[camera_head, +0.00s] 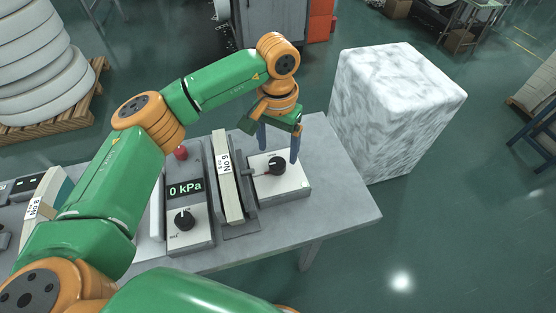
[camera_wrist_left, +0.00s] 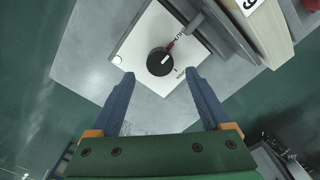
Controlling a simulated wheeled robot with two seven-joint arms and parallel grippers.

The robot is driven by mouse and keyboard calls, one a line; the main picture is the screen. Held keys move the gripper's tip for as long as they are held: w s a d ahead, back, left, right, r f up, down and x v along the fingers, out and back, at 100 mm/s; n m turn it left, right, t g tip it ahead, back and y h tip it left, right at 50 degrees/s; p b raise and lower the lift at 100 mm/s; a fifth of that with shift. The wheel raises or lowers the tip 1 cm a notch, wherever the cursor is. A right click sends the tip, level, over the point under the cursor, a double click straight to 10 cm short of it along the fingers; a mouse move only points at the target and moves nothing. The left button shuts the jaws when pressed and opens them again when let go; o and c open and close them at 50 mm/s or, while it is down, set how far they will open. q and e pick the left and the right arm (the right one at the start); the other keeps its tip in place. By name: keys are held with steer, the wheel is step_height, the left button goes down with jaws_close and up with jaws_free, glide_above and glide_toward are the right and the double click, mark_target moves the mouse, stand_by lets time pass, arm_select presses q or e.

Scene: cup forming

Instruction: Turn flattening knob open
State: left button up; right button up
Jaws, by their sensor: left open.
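The flattening knob (camera_head: 276,166) is a round black knob on top of a white box (camera_head: 291,183) at the right end of the table. In the left wrist view the knob (camera_wrist_left: 160,61) shows a white mark on top, and a short red piece lies beside it. My left gripper (camera_head: 279,154) is over the box with its fingers pointing down. In the left wrist view its blue fingers (camera_wrist_left: 162,88) are spread wide, with the knob beyond their tips and nothing between them. My right gripper is not seen.
A panel reading 0 kPa (camera_head: 185,189) with its own black knob (camera_head: 184,219) stands left of the No 9 plate (camera_head: 227,177). The grey table (camera_head: 345,205) has bare room at its right end. A marbled white block (camera_head: 395,110) stands behind on the floor.

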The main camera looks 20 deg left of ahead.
mark_target(277, 163)
arm_select(q)
step_height(277, 163, down, 4)
steer(key=shift+s+r+p, duration=0.1)
steer(key=shift+s+p, duration=0.05)
steer(key=shift+p, duration=0.3)
steer(key=shift+f, duration=0.3)
jaws_close()
